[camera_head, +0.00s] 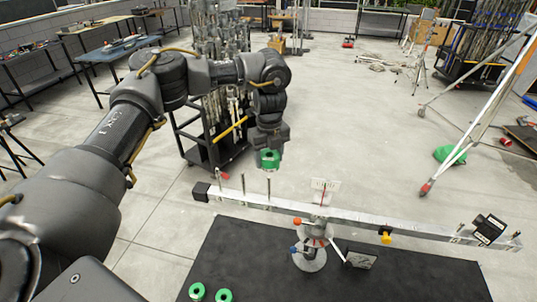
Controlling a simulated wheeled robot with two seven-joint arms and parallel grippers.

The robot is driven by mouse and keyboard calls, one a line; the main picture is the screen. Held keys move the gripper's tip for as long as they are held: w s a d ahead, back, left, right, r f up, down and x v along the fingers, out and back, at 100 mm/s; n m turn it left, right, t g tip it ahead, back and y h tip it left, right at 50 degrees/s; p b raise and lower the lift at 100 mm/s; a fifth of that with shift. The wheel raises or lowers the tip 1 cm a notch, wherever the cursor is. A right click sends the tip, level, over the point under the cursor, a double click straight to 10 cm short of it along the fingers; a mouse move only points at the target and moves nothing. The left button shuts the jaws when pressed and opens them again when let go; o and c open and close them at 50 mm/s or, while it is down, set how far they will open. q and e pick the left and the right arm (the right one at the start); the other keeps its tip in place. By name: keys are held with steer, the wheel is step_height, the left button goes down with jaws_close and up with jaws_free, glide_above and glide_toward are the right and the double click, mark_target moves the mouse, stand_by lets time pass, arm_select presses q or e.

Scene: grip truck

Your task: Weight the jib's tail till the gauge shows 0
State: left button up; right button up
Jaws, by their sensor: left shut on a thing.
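My left gripper (269,150) points down and is shut on a green ring-shaped weight (269,159), held in the air above the jib's left part. The jib (345,218) is a long pale beam across a stand (310,245), tilted down to the right in the picture. Upright pins rise from its left end, and a black block (201,191) caps that end. A white gauge card (325,186) with a red pointer stands behind the pivot; its reading is too small to tell. A black camera-like load (489,229) sits at the right end. My right gripper is out of view.
Two more green weights (197,291) lie on the black table (390,281) at the front left. A small dark box (361,260) stands right of the stand. A yellow clamp (385,237) hangs on the beam. A cart (205,145) stands behind my left gripper.

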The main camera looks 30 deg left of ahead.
arm_select(q)
steer(key=shift+w+r+m, duration=0.1)
steer(key=shift+m, duration=0.5)
